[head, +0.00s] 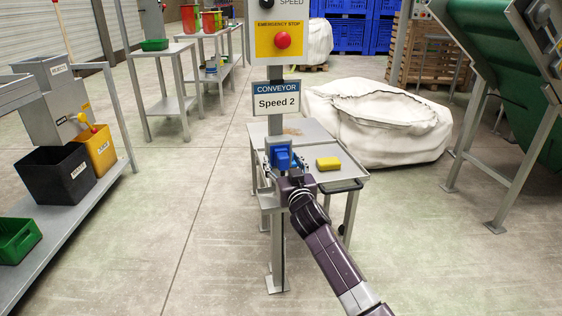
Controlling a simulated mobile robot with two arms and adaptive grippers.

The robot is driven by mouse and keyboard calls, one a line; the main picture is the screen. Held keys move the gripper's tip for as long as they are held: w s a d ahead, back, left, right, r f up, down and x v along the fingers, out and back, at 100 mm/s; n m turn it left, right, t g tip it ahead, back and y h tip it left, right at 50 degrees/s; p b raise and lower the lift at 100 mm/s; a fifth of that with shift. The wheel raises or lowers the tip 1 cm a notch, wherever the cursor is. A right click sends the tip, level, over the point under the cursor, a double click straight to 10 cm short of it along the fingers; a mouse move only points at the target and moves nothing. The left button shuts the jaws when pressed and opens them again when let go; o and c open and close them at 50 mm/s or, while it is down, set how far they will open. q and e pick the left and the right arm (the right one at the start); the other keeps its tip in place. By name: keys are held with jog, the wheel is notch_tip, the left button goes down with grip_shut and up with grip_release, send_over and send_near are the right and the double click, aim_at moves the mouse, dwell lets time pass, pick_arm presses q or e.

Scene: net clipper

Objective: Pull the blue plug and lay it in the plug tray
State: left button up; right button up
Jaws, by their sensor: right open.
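The blue plug (281,154) is a blocky blue piece at the grey post, below the conveyor sign, in the head view. My right gripper (282,164) reaches up from the lower right and is at the plug. Its jaws are open, with a dark finger on either side of the blue piece; whether they touch it I cannot tell. The gripper hides the lower part of the plug and whatever it sits in. A grey metal tray top (338,177) lies just right of the plug; I cannot tell whether this is the plug tray. My left gripper is not in view.
The conveyor sign (276,99) and red emergency stop (283,40) stand above the plug. A white sack (385,130) lies behind. A bench with bins (53,181) is at left. Floor between is clear.

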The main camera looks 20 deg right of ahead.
aim_at(284, 165)
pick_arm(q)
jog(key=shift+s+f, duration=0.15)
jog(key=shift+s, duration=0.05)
pick_arm(e)
jog(key=c, duration=1.5)
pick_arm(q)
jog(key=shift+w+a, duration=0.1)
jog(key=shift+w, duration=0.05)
pick_arm(e)
grip_shut()
jog(key=shift+s+a+p, duration=0.1)
jog(key=shift+s+p, duration=0.35)
jog(key=shift+s, duration=0.25)
jog(key=shift+s+p, duration=0.45)
jog(key=shift+s, duration=0.35)
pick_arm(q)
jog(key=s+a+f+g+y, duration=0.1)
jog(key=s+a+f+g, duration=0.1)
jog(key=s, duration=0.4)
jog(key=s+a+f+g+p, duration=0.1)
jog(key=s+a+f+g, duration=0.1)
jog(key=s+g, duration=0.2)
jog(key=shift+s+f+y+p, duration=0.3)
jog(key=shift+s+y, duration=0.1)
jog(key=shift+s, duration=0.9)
pick_arm(e)
jog(key=shift+s+a, duration=0.1)
jog(key=shift+s, duration=1.4)
